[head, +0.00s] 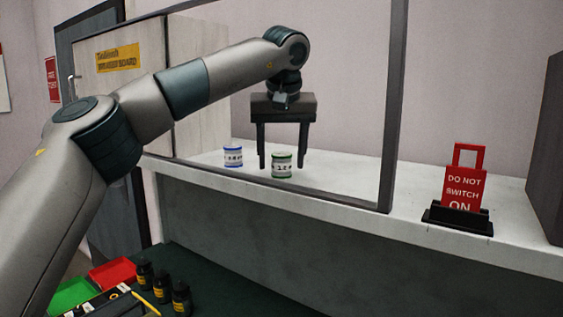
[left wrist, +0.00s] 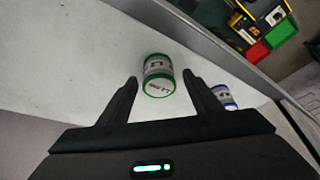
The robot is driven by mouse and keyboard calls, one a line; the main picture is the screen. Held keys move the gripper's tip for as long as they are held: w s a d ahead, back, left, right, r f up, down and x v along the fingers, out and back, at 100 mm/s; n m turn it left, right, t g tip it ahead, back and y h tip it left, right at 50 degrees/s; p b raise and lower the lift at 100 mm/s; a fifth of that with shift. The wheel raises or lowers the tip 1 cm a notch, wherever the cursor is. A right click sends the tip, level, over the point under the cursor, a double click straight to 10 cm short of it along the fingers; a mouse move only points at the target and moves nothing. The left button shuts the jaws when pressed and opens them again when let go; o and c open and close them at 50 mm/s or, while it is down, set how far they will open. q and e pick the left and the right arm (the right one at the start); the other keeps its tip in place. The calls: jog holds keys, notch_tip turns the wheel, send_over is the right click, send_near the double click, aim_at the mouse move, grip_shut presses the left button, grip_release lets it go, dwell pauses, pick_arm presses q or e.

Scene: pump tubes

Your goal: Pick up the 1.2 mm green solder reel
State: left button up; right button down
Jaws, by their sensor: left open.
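The green-rimmed solder reel (head: 282,165) stands upright on the white shelf. It also shows in the left wrist view (left wrist: 158,76), just beyond the fingertips and between their lines. A blue-rimmed reel (head: 233,156) stands to its left in the head view; in the left wrist view it (left wrist: 224,97) is partly hidden behind a finger. My left gripper (head: 282,167) points down with its fingers spread and empty, at the green reel in the head view. It also shows open in the left wrist view (left wrist: 160,78). My right gripper is not in view.
A dark frame post (head: 393,110) rises at the shelf's front edge, right of the reels. A red "DO NOT SWITCH ON" sign (head: 464,190) stands in a black holder further right. Below are red (head: 112,273) and green (head: 72,295) trays and several dark bottles (head: 163,286).

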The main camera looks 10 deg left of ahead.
pick_arm(q)
jog(key=shift+f, duration=0.2)
dwell(0.3)
jog(key=c, duration=1.3)
jog(key=shift+r, duration=0.1)
